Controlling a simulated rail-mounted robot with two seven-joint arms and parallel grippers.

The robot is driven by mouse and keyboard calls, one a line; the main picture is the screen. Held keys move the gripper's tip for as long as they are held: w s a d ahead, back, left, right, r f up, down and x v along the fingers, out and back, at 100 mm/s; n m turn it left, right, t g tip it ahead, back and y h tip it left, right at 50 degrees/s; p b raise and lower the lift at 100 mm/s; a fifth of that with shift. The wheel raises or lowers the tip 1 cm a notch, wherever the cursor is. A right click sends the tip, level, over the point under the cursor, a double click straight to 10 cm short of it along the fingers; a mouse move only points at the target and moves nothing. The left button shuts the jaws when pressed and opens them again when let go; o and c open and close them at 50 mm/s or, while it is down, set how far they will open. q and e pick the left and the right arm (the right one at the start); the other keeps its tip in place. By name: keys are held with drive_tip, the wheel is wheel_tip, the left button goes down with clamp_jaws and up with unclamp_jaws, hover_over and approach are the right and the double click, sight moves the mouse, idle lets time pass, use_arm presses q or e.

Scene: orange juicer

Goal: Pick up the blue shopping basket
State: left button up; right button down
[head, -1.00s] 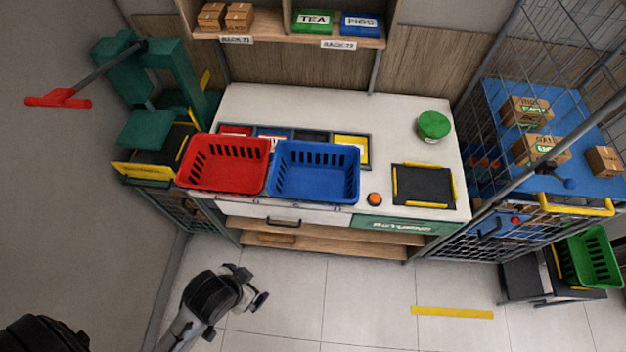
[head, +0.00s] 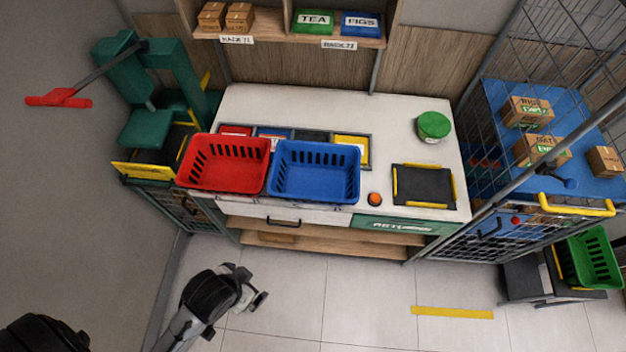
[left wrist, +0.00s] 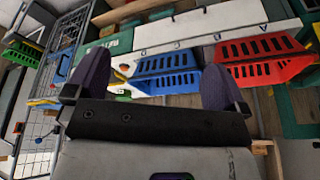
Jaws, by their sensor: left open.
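The blue shopping basket (head: 315,185) stands upright on the front edge of the white counter and looks empty. It also shows in the left wrist view (left wrist: 167,82), beyond my fingers. My left gripper (head: 252,288) is open and empty, over the floor in front of the counter. It is below and to the left of the blue basket in the head view, well apart from it. In the left wrist view the two dark fingers (left wrist: 160,80) are spread wide, with the blue basket behind the gap. My right gripper is not in view.
A red basket (head: 225,176) stands close against the blue one's left side. To the right are an orange button (head: 375,199), a dark tray (head: 423,186) and a green round container (head: 433,126). A wire cage (head: 500,130) borders the counter's right. The floor in front is clear.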

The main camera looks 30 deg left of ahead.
use_arm(q)
drive_tip(key=shift+c, duration=0.5)
drive_tip(key=shift+d, duration=0.2)
drive_tip(key=c, duration=0.8)
drive_tip(key=shift+a, duration=0.1)
